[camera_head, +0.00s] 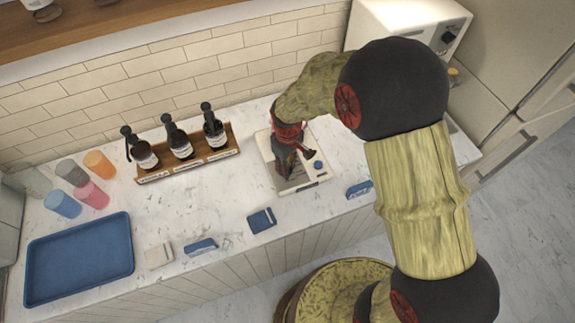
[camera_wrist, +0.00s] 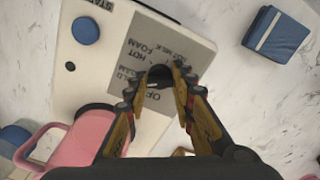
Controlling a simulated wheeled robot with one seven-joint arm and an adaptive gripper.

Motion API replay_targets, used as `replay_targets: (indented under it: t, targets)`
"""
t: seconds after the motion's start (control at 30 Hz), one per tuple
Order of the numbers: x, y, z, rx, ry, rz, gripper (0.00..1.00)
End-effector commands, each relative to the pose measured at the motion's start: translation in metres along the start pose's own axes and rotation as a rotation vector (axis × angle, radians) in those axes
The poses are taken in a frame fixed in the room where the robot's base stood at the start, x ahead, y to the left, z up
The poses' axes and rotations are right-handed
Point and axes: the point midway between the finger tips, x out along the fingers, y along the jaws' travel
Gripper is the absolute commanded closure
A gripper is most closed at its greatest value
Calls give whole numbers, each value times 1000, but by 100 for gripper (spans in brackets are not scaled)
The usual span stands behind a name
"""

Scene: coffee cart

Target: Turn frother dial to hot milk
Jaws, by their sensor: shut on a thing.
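The frother is a cream-coloured machine (camera_head: 264,147) on the counter, partly covered by my arm in the head view. Its control panel (camera_wrist: 135,50) is a grey label in the wrist view, with the words OFF, COLD FOAM, HOT FOAM and HOT MILK. The small dark dial (camera_wrist: 160,74) sits on this label. My gripper (camera_wrist: 158,92) is shut on the dial, one finger on each side. The fingers hide much of it, and I cannot tell its setting. A blue round start button (camera_wrist: 85,30) is beside the label and also shows in the head view (camera_head: 318,165).
A pink thing with a loop (camera_wrist: 82,140) is close to my left finger in the wrist view. A blue box (camera_head: 262,220) lies in front of the frother. A wooden rack (camera_head: 188,166) with several dark bottles stands left. A blue tray (camera_head: 80,260) is far left.

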Motion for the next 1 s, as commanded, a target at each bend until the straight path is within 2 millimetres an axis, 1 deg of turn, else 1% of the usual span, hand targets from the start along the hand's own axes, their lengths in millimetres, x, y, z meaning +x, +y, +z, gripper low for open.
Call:
replay_targets:
  t: [1.0]
  targets:
    - [-1,0,-1,966,1,-1,100]
